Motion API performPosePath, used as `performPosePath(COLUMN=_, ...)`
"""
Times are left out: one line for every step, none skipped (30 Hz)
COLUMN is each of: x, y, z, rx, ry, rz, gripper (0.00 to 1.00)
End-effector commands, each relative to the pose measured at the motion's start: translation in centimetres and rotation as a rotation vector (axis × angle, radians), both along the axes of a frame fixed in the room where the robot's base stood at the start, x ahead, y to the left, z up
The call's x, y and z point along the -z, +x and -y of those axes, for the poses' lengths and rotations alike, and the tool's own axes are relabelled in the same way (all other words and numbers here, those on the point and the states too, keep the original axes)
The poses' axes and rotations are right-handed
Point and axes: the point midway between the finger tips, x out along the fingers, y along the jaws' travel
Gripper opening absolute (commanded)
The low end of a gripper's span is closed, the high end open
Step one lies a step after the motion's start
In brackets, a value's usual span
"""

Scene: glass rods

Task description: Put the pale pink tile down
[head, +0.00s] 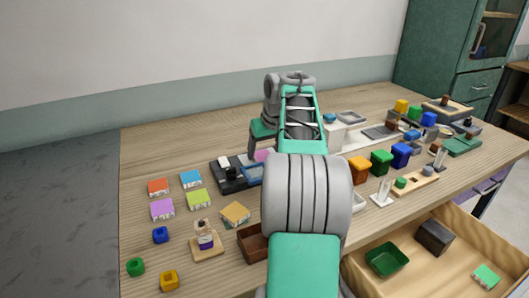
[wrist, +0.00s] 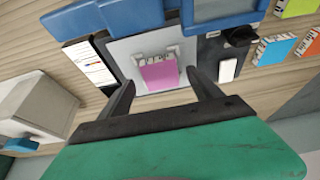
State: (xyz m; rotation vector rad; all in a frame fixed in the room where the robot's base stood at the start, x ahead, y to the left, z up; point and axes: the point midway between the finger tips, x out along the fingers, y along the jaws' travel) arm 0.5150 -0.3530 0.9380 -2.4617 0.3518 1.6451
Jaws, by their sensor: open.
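The pale pink tile (wrist: 159,76) rests on a light grey plate (wrist: 124,52) in the wrist view, its face towards the camera. Small pale holders stand at its far edge. My gripper (wrist: 161,80) is open, one dark finger to each side of the tile, with visible gaps between fingers and tile. I cannot tell how high the fingertips are above the plate. In the head view only a pink corner of the tile (head: 262,155) shows; my arm hides the rest and the fingers.
A dark tray with a white block (wrist: 227,70) and black knob lies right of the plate. Blue frames (wrist: 130,12) border it. Coloured tiles (head: 159,187) lie at left, coloured cubes (head: 381,161) at right. A brown box (head: 252,243) is near the front.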

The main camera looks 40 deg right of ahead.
Motion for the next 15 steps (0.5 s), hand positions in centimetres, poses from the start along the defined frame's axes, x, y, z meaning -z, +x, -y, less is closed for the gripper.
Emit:
performPosePath(x=-1.7, y=-0.5, z=-0.1, rx=0.002, ry=-0.003, rz=0.003, gripper=0.74)
performPosePath(x=-2.5, y=-0.7, z=-0.1, rx=0.001, ry=-0.003, rz=0.003, gripper=0.74)
performPosePath(x=-3.5, y=-1.1, z=-0.2, rx=0.001, ry=-0.004, rz=0.003, gripper=0.74)
performPosePath(x=-4.2, y=-1.5, z=-0.3, rx=0.002, ry=-0.004, rz=0.003, gripper=0.74)
performPosePath(x=-5.0, y=-1.8, z=-0.4, rx=0.001, ry=-0.004, rz=0.003, gripper=0.74)
performPosePath(x=-5.9, y=-2.1, z=-0.5, rx=0.002, ry=-0.003, rz=0.003, gripper=0.74)
performPosePath(x=-6.5, y=-2.4, z=-0.6, rx=0.001, ry=-0.002, rz=0.001, gripper=0.74)
performPosePath(x=-7.1, y=-2.6, z=-0.7, rx=0.002, ry=-0.003, rz=0.001, gripper=0.74)
performPosePath(x=-7.8, y=-2.9, z=-0.7, rx=0.002, ry=-0.002, rz=0.002, gripper=0.74)
performPosePath(x=-8.1, y=-3.1, z=-0.8, rx=0.002, ry=-0.002, rz=0.002, gripper=0.74)
performPosePath(x=-8.4, y=-3.2, z=-0.9, rx=0.001, ry=-0.001, rz=0.001, gripper=0.74)
performPosePath(x=-8.7, y=-3.4, z=-0.9, rx=0.002, ry=0.000, rz=0.000, gripper=0.74)
performPosePath(x=-8.8, y=-3.5, z=-1.0, rx=0.002, ry=0.000, rz=0.000, gripper=0.74)
performPosePath(x=-8.9, y=-3.5, z=-1.0, rx=0.001, ry=-0.001, rz=0.000, gripper=0.74)
performPosePath(x=-9.0, y=-3.6, z=-1.0, rx=0.000, ry=0.000, rz=-0.001, gripper=0.74)
